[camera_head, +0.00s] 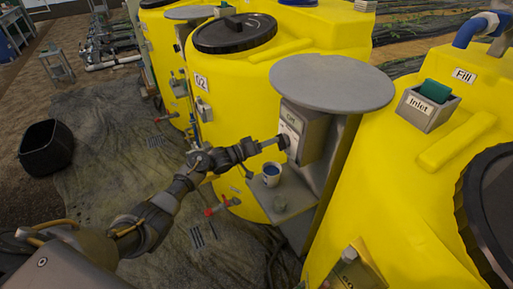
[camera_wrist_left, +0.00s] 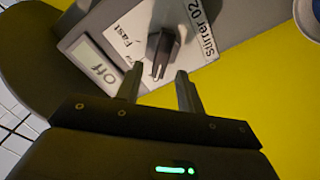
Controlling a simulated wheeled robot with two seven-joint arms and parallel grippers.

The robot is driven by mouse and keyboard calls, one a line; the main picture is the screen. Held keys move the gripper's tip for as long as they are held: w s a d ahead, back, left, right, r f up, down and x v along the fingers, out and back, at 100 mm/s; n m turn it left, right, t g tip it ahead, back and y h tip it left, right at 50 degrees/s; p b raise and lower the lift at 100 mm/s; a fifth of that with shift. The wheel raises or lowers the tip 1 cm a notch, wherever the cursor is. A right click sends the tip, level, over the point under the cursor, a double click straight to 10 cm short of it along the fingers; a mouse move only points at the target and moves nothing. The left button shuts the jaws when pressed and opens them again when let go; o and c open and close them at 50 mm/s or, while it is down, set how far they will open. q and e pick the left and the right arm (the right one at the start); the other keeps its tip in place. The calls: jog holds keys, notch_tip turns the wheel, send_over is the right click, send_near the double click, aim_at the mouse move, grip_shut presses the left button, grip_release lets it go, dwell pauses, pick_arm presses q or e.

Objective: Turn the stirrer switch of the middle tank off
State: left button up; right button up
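The middle yellow tank (camera_head: 228,150) bears a tag that seems to read 02. A grey switch box (camera_head: 312,132) stands in front of it under a round grey plate. In the left wrist view the box carries a "Stirrer 02" label (camera_wrist_left: 203,28), a card with "Fast" on it, and a small window reading "Off" (camera_wrist_left: 97,67). The dark switch knob (camera_wrist_left: 161,50) has a pale pointer mark at its lower end. My left gripper (camera_wrist_left: 158,86) is open, its fingertips just short of the knob, on either side of its lower end; contact cannot be told. My right gripper is not in view.
A cup (camera_head: 271,175) stands on the grey shelf (camera_head: 290,203) below the box. A red-handled valve (camera_head: 222,205) sits low on the tank. Another yellow tank (camera_head: 390,210) is close on the right. A black tub (camera_head: 46,147) stands at left on open ground.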

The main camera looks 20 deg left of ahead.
pick_arm(q)
jog(key=b+v, duration=0.1)
jog(key=v, duration=0.7)
jog(key=shift+s+a, duration=0.25)
jog(key=shift+s, duration=0.1)
